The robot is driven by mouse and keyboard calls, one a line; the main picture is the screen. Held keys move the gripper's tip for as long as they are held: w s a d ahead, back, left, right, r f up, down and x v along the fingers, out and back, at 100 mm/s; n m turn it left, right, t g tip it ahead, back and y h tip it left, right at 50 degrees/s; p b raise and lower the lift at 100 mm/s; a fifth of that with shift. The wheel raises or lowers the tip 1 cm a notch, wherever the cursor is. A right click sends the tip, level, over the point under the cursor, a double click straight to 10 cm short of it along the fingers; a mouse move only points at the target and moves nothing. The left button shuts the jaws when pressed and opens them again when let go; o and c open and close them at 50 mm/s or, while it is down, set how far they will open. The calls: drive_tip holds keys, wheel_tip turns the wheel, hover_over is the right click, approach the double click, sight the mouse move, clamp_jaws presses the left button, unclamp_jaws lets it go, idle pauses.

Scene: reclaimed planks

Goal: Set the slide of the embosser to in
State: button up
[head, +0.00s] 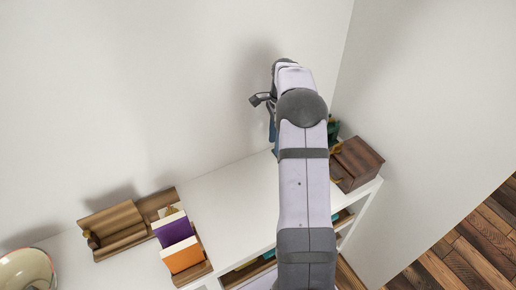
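I cannot tell for sure which thing is the embosser, and no slide is clearly readable. A wooden piece with a raised back and a small brown knob (92,239) lies at the left of the white shelf top in the head view. A dark wooden box (357,163) stands at the right end, with a small yellowish part at its left side. My arm rises over the shelf between them. My gripper (260,99) shows as a small dark part near the wall, mostly hidden by my arm; its fingers are unclear.
Books (176,236) stand on a wooden holder (198,270) near the front edge. A pale bowl (27,272) is at the far left. A green object (333,128) is partly hidden behind my arm. The white shelf top (235,205) is clear left of my arm.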

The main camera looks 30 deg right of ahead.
drive_tip(key=s+d+f+m+t+y+p, duration=0.15)
drive_tip(key=s+d+m+t, duration=0.4)
drive_tip(key=d, duration=0.95)
drive_tip(key=shift+m+g+y, duration=0.25)
drive_tip(key=shift+g+y, duration=0.2)
drive_tip(key=shift+g, duration=0.5)
drive_tip(key=f, duration=0.1)
drive_tip(key=a+f, duration=0.1)
drive_tip(key=f, duration=0.3)
drive_tip(key=shift+s+a+f+p, duration=0.15)
drive_tip(key=shift+s+a+p, duration=0.15)
drive_tip(key=shift+p, duration=0.05)
drive_tip(key=a, duration=0.1)
drive_tip(key=a+f, duration=0.1)
drive_tip(key=shift+w+a, duration=0.3)
drive_tip(key=shift+a, duration=0.05)
drive_tip(key=a+v, duration=0.1)
drive_tip(key=v, duration=0.7)
drive_tip(key=s+a+r+n+g+p, duration=0.1)
drive_tip(key=a+r+n+p, duration=0.3)
drive_tip(key=a, duration=0.8)
drive_tip(key=s+a+r+n+g+h+p, duration=0.1)
drive_tip(key=a+r+n+p, duration=0.3)
drive_tip(key=a+r+n, duration=0.5)
drive_tip(key=shift+s+a+n+g+h, duration=0.35)
drive_tip(key=shift+s+a+n, duration=0.45)
drive_tip(key=shift+a, duration=1.05)
